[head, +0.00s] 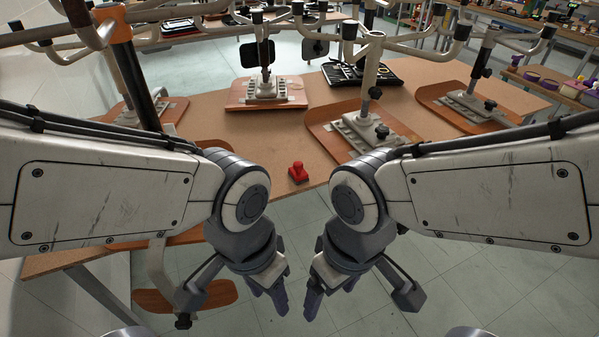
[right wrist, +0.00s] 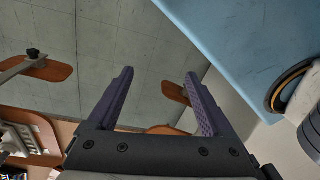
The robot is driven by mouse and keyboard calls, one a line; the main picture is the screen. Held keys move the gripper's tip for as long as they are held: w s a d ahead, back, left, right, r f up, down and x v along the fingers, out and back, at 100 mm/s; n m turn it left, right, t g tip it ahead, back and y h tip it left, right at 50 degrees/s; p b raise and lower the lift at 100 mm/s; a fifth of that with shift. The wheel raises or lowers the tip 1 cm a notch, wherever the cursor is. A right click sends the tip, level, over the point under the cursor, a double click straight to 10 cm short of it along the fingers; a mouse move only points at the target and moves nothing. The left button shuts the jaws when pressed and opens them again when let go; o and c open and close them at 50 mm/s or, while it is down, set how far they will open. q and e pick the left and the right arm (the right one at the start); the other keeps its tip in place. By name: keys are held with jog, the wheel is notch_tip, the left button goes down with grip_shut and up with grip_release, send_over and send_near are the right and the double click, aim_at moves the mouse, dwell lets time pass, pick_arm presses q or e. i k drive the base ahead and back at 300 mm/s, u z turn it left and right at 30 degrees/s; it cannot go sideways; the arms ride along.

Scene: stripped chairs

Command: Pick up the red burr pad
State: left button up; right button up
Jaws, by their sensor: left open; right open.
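The red burr pad (head: 298,173) is a small red block with a knob-like top. It sits on the brown table (head: 240,135) near its front edge, in the middle of the head view. My left gripper (head: 282,300) and my right gripper (head: 312,302) hang side by side in front of the table edge, below the pad in the picture and apart from it. My right gripper is open and empty; its two purple fingers (right wrist: 158,95) show in the right wrist view. My left gripper is empty, with its fingers partly overlapping. The pad is not visible in the right wrist view.
Stripped chair frames on wooden boards stand around the pad: one behind (head: 265,93), one to the right (head: 345,132), one at far right (head: 470,103). A black tray of tools (head: 362,74) lies at the back. Table surface around the pad is clear.

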aim_at(298, 174)
jog(key=z, duration=0.5)
jog(key=i, duration=0.9)
jog(key=u, duration=0.2)
